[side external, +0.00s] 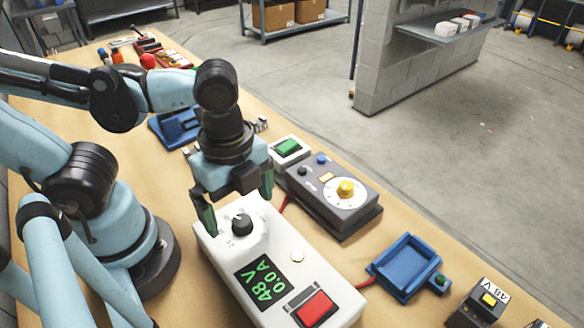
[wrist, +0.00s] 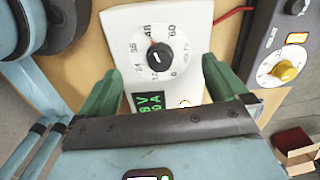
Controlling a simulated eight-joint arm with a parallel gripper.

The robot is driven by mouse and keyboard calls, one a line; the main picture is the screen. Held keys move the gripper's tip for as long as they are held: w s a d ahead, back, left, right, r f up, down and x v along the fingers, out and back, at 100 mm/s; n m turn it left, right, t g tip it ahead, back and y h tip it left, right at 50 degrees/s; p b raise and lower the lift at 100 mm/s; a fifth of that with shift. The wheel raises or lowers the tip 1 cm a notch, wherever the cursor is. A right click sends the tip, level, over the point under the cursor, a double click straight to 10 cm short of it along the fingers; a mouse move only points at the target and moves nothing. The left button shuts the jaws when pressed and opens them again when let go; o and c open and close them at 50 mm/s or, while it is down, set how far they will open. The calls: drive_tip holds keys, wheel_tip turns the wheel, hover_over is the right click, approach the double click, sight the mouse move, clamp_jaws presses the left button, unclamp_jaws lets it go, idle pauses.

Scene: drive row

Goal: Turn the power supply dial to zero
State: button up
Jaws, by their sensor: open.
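The white power supply (side external: 230,265) lies on the bench; it also shows in the wrist view (wrist: 120,20). The green display (side external: 262,280) reads 48 V and 0.0 A. A red rocker switch (side external: 314,308) is at the near end. My gripper (side external: 238,205) is open above the dial, its two green fingers apart on either side of it in the side view. In the wrist view my gripper (wrist: 160,85) holds nothing.
A grey box with a yellow knob (side external: 346,188) stands right of the supply, and a green-button box (side external: 288,147) stands behind it. Tools lie at the far bench end.

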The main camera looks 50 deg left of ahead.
sight(242, 224)
drive_tip(key=shift+f, duration=1.15)
drive_tip(key=shift+c, duration=0.2)
